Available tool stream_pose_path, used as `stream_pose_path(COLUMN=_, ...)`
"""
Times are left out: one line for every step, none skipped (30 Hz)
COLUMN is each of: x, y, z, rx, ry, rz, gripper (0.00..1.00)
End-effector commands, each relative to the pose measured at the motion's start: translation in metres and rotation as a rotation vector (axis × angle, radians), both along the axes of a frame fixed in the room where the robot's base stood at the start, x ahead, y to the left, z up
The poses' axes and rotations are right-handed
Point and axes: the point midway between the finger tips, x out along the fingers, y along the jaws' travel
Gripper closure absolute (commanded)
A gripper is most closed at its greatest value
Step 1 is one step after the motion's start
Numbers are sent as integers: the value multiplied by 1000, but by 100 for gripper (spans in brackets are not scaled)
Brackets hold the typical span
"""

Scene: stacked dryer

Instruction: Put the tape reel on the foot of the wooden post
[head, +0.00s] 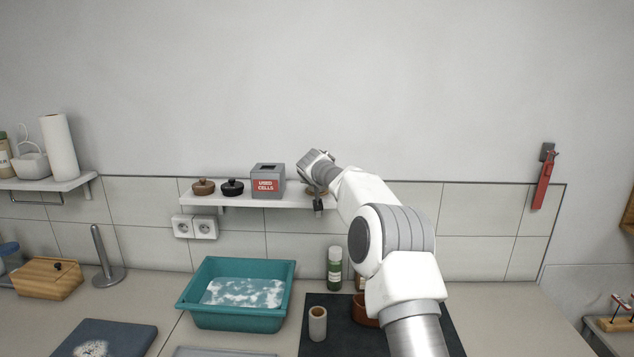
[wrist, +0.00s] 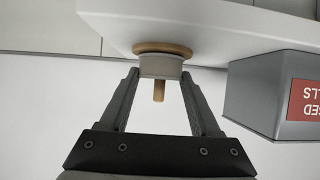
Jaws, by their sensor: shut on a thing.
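The wooden post (wrist: 159,91) stands on the shelf (wrist: 205,28), which shows upside down in the wrist view. Its round foot (wrist: 162,48) lies against the shelf top. The pale grey tape reel (wrist: 161,66) is around the post, right by the foot, and the post's free end sticks out past it. Reel and foot look touching or nearly so; I cannot tell which. My gripper (wrist: 161,73) is shut on the reel, one finger on each side. In the head view my arm's end hides most of the post and the reel.
A grey used-cells box (head: 268,181) stands on the shelf just left of my gripper, with dark and brown lidded pots (head: 232,188) further left. Below are a teal basin (head: 236,310), a green bottle (head: 334,268) and a beige cylinder (head: 317,324).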

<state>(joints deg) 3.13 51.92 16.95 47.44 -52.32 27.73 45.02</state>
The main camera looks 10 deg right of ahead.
Motion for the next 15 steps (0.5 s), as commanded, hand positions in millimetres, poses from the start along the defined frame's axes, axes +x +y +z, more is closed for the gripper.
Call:
stream_pose_path(x=0, y=0, z=1, rx=0, ry=-1, rz=0, gripper=89)
stream_pose_path(x=0, y=0, z=1, rx=0, ry=-1, rz=0, gripper=89)
stream_pose_path(x=0, y=0, z=1, rx=0, ry=-1, rz=0, gripper=89)
stream_pose_path(x=0, y=0, z=1, rx=0, ry=-1, rz=0, gripper=89)
stream_pose_path(x=0, y=0, z=0, rx=0, ry=-1, rz=0, gripper=89)
stream_pose_path(x=0, y=0, z=-2, rx=0, ry=-1, rz=0, gripper=89)
stream_pose_path(x=0, y=0, z=-3, rx=0, ry=-1, rz=0, gripper=89)
stream_pose_path(x=0, y=0, z=-4, rx=0, ry=-1, rz=0, gripper=89)
stream_pose_path(x=0, y=0, z=-3, rx=0, ry=-1, rz=1, gripper=33)
stream_pose_path(x=0, y=0, z=-2, rx=0, ry=0, rz=1, gripper=27)
stream_pose_path(x=0, y=0, z=-2, rx=0, ry=0, rz=1, gripper=22)
stream_pose_path(x=0, y=0, z=-2, rx=0, ry=0, rz=1, gripper=15)
stream_pose_path(x=0, y=0, z=-2, rx=0, ry=0, rz=1, gripper=9)
stream_pose_path(x=0, y=0, z=-2, rx=0, ry=0, rz=1, gripper=6)
stream_pose_path(x=0, y=0, z=-2, rx=0, ry=0, rz=1, gripper=6)
